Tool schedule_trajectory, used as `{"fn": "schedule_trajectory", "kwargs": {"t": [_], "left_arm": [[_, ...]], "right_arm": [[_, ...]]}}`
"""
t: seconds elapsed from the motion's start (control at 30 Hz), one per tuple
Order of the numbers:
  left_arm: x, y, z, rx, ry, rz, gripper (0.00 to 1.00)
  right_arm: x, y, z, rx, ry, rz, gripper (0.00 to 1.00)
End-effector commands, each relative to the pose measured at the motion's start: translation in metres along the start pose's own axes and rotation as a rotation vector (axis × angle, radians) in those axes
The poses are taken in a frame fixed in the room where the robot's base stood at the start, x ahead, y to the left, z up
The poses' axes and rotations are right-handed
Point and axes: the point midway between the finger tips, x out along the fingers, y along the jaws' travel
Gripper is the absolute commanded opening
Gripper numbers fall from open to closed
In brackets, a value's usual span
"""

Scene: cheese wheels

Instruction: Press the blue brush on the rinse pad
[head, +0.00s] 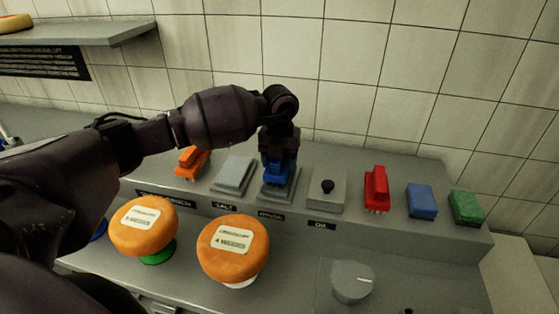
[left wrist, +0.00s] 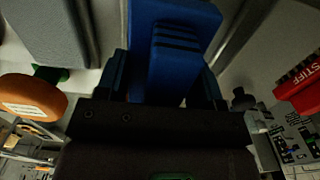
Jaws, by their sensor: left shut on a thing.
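My left gripper (head: 279,158) reaches down over the panel and is shut on the blue brush (head: 276,176). The left wrist view also shows the blue brush (left wrist: 183,40) between the two fingers. The brush is upright, right over the grey rinse pad (head: 293,187), whose edges show around it. Its lower end looks at or very near the pad's surface, but I cannot tell if it touches. The gripper hides part of the brush and the back of the pad. My right gripper is not in view.
A grey salt pad (head: 234,174) and an orange brush (head: 192,162) lie left. A black-knobbed oil unit (head: 327,190), a red brush (head: 376,188), a blue block (head: 421,201) and a green block (head: 466,207) stand right. Two orange cheese wheels (head: 143,226) (head: 233,249) stand in front.

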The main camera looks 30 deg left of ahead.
Motion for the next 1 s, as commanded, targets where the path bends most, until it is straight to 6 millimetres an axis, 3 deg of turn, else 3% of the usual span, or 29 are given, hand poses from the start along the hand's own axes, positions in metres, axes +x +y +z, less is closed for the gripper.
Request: {"fn": "schedule_trajectory", "kwargs": {"t": [1.0], "left_arm": [[0.0076,0.0,0.0001,0.0,-0.001,0.0,0.43]], "right_arm": [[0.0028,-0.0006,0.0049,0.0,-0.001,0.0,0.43]]}}
